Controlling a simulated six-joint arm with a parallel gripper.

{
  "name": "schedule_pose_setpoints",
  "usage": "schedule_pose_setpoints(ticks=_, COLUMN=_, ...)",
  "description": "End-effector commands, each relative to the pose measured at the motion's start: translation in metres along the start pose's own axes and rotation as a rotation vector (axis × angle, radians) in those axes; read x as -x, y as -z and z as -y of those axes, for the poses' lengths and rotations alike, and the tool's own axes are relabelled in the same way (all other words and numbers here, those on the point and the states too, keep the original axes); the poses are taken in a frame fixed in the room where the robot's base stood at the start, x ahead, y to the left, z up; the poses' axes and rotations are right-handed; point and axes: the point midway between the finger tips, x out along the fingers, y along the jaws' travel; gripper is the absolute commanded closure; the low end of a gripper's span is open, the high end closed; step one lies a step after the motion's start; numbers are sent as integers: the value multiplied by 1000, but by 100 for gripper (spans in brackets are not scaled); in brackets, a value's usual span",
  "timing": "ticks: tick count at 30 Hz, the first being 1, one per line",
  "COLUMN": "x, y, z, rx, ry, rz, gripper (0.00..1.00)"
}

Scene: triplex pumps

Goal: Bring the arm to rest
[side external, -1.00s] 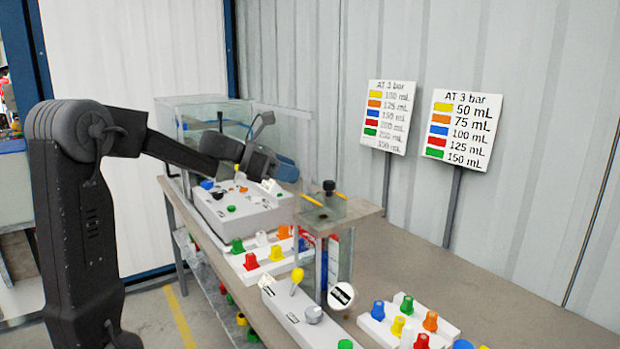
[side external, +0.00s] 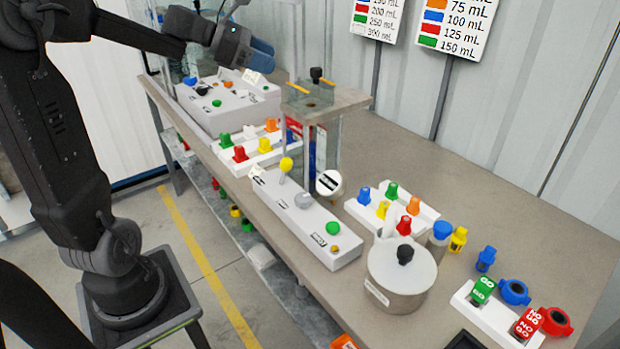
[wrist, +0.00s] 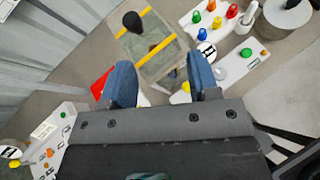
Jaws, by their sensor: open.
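My gripper (side external: 262,62) is at the upper left of the side external view, raised above the far control box (side external: 228,106). In the wrist view my gripper (wrist: 163,82) shows two blue fingers spread apart with nothing held between them. Beyond the fingers in the wrist view is the top of the glass column stand (wrist: 152,50), with a black knob and yellow strips. In the side external view this stand (side external: 350,98) is to the right of my gripper, apart from it.
The near control box (side external: 300,218) has a yellow lever. A round lidded pot (side external: 400,275) stands on the bench at right. Racks (side external: 412,215) hold coloured caps. Signs (side external: 462,25) stand along the wall. The bench (side external: 480,150) is bare at back right.

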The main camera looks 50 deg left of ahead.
Motion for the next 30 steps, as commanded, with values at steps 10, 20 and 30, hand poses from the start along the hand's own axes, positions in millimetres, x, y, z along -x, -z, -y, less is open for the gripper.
schedule_pose_setpoints(ticks=10, x=-12, y=24, z=217, rx=-1435, ry=504, rz=-309, gripper=45)
schedule_pose_setpoints(ticks=20, x=23, y=76, z=276, rx=-2442, ry=806, rz=-380, gripper=45)
schedule_pose_setpoints(ticks=30, x=25, y=80, z=278, rx=-2515, ry=828, rz=-386, gripper=45)
